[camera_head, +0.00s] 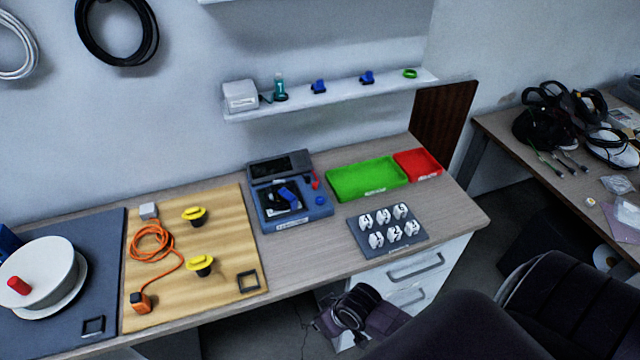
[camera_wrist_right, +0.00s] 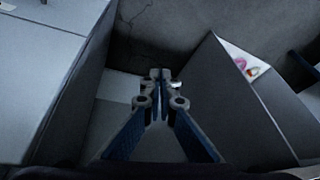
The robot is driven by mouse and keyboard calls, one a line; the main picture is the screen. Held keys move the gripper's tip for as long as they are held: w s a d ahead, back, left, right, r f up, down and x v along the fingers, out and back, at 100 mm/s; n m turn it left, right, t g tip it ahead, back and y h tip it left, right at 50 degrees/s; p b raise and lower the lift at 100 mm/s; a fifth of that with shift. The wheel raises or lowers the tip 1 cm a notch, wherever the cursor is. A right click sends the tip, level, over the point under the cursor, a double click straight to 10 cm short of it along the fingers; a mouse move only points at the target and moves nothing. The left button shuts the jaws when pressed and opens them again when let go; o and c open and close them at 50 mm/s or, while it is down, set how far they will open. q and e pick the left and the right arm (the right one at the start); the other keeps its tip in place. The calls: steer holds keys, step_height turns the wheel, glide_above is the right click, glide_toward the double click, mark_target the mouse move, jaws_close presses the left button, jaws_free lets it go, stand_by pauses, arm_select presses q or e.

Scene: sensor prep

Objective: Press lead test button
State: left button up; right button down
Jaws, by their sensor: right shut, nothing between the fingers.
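A blue-grey tester (camera_head: 318,214) with a dark screen stands at the back middle of the workbench. A round blue button (camera_head: 320,201) shows on the right of its top face. A small red part is just behind the button. A blue piece (camera_head: 288,194) sits in the black recess of the tester. I cannot read the tester's label. My right gripper (camera_wrist_right: 159,76) is shut and empty. In the head view it is low in front of the drawers, below the bench top and well apart from the tester. My left gripper is not in view.
A green tray (camera_head: 367,190) and a red tray (camera_head: 432,173) lie right of the tester. A dark plate (camera_head: 362,240) with several white numbered pieces is in front. A wooden board (camera_head: 225,235) with orange cable is left. A shelf (camera_head: 330,100) hangs above.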

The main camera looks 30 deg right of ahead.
steer(key=w+a+r+y+p, duration=0.1)
steer(key=w+r+p, duration=0.15)
steer(key=r, duration=0.65)
steer(key=w+a+r+y+p, duration=0.1)
steer(key=w+r+p, duration=0.15)
steer(key=r, duration=0.75)
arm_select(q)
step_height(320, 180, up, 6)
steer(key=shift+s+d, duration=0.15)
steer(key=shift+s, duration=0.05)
arm_select(e)
steer(key=w+d+r+m+t, duration=0.2)
steer(key=w+d+r, duration=0.3)
steer(key=w+d, duration=0.4)
steer(key=w+d+r+m+t, duration=0.2)
steer(key=w+d+r+m, duration=0.2)
steer(key=w+d, duration=0.5)
steer(key=shift+d+r, duration=0.3)
steer(key=shift+r, duration=0.35)
steer(key=shift+f, duration=0.1)
steer(key=b, duration=0.8)
glide_above(322, 201)
step_height(322, 201, down, 7)
steer(key=shift+d+f, duration=0.1)
steer(key=shift+f, duration=0.1)
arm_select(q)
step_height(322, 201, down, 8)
arm_select(e)
steer(key=shift+w+f, duration=0.1)
steer(key=shift+f, duration=0.5)
